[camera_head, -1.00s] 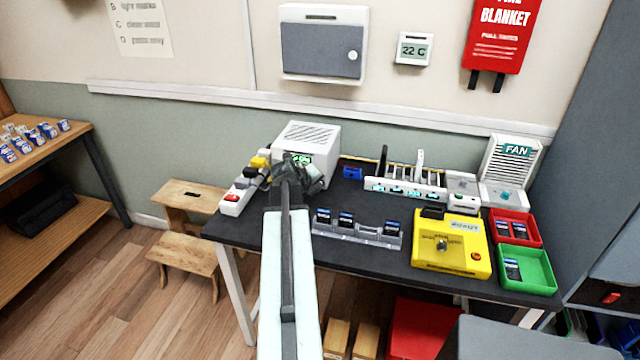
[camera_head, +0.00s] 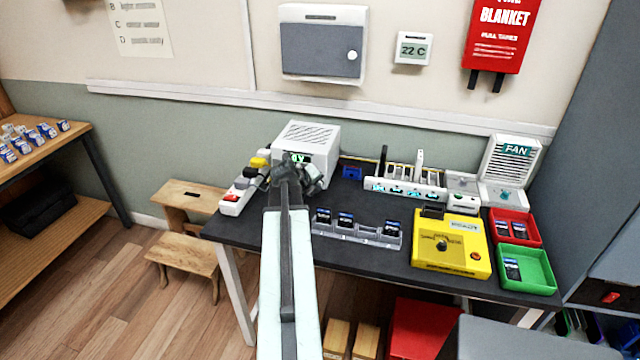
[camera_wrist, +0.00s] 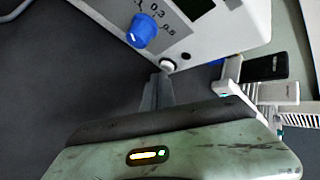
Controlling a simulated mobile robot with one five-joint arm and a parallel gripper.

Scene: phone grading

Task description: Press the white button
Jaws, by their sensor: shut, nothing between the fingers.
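The white button (camera_wrist: 168,65) is on the front panel of a white box, below and right of a blue knob (camera_wrist: 142,30) in the wrist view. My gripper (camera_wrist: 161,78) is shut and empty, its fingertips just in front of the button. I cannot tell whether they touch it. In the head view the white box (camera_head: 318,133) stands at the back left of the dark table, with a vented top and a green display (camera_head: 297,158). My gripper (camera_head: 292,165) covers much of its front, hiding the button there.
A power strip (camera_head: 232,203) lies left of the box. A clear tray (camera_head: 375,238) with dark cards, a yellow device (camera_head: 430,257), a red tray (camera_head: 535,240) and a green tray (camera_head: 547,283) are to the right. A slotted rack (camera_head: 400,195) stands behind. A wooden step stool (camera_head: 180,255) is at left.

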